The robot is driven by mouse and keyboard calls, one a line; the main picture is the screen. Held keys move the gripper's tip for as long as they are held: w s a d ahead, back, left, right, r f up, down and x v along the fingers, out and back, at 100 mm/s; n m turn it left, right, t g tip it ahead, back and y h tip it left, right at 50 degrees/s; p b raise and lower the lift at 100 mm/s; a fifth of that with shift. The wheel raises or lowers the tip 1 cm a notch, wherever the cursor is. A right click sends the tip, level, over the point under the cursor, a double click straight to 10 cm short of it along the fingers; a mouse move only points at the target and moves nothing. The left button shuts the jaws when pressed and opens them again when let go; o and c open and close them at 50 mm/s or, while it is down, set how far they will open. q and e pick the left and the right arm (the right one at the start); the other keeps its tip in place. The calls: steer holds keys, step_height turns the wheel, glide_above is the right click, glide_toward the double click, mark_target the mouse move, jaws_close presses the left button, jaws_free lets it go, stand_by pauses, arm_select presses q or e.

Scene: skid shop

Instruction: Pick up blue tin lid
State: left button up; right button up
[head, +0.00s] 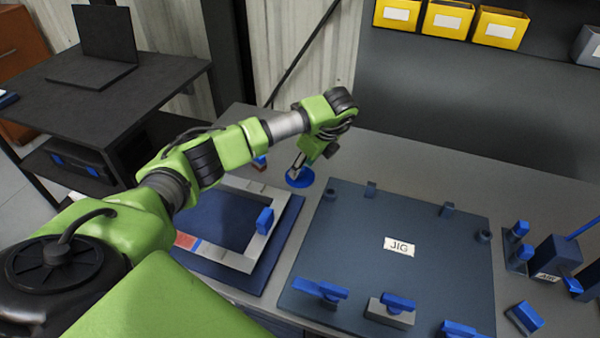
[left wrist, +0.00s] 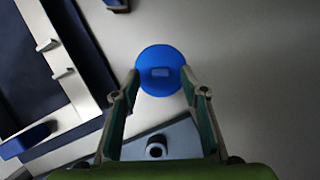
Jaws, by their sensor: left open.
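The blue tin lid (head: 300,178) lies on the grey bench between the framed tray and the jig board. In the left wrist view my left gripper (left wrist: 160,82) is open, with one fingertip at each side of the lid. I cannot tell whether the fingers touch it. My right gripper is not in view.
The jig board (head: 400,215), with pegs and blue clamps, lies just right of the lid. A blue tray with a light frame (head: 283,228) lies to its left. Blue-handled items (head: 524,318) stand at the right. Bare bench (head: 400,160) lies behind the jig board.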

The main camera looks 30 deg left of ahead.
arm_select(q)
steer(key=shift+x, duration=1.05)
steer(key=shift+c, duration=0.3)
steer(key=c, duration=0.9)
steer(key=shift+r, duration=0.1)
